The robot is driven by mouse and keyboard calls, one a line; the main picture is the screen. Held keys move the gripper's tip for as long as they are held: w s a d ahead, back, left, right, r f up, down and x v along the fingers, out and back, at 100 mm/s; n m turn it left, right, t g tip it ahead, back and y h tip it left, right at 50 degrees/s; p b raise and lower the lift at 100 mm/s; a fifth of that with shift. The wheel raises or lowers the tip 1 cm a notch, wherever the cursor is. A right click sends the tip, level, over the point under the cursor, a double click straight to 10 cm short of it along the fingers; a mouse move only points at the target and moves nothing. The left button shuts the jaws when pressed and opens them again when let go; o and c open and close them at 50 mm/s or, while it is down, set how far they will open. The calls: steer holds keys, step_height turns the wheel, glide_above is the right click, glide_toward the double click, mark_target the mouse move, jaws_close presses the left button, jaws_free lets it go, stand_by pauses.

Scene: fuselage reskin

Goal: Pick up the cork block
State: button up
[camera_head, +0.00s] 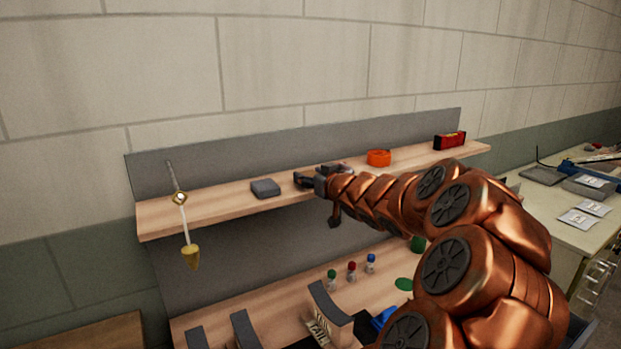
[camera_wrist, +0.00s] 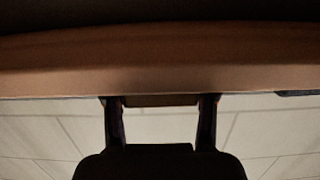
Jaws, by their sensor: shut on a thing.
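My gripper (camera_head: 303,180) is at the upper wooden shelf, left of the orange ring, with its fingers pointing left. In the wrist view, which looks upside down, my gripper (camera_wrist: 160,108) has its two fingers apart, on either side of a brown block, which I take to be the cork block (camera_wrist: 160,100). It is shut on this block, right by the shelf's edge. The block is dim and only a thin strip shows. In the head view the block cannot be made out at my gripper.
The upper shelf (camera_head: 220,200) holds a dark grey block (camera_head: 265,188), an orange ring (camera_head: 378,158) and a red level (camera_head: 449,140). Small bottles (camera_head: 351,272) and grey brackets (camera_head: 328,302) stand on the lower shelf.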

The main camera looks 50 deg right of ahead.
step_height(320, 180, up, 3)
steer(key=shift+r+p, duration=0.2)
steer(key=shift+p, duration=0.55)
steer(key=shift+s+r, duration=0.15)
steer(key=shift+s, duration=0.2)
steer(key=s+d+r, duration=0.1)
steer(key=s+d, duration=0.1)
steer(key=s, duration=1.3)
steer(key=shift+d, duration=0.2)
steer(key=shift+s+r, duration=0.1)
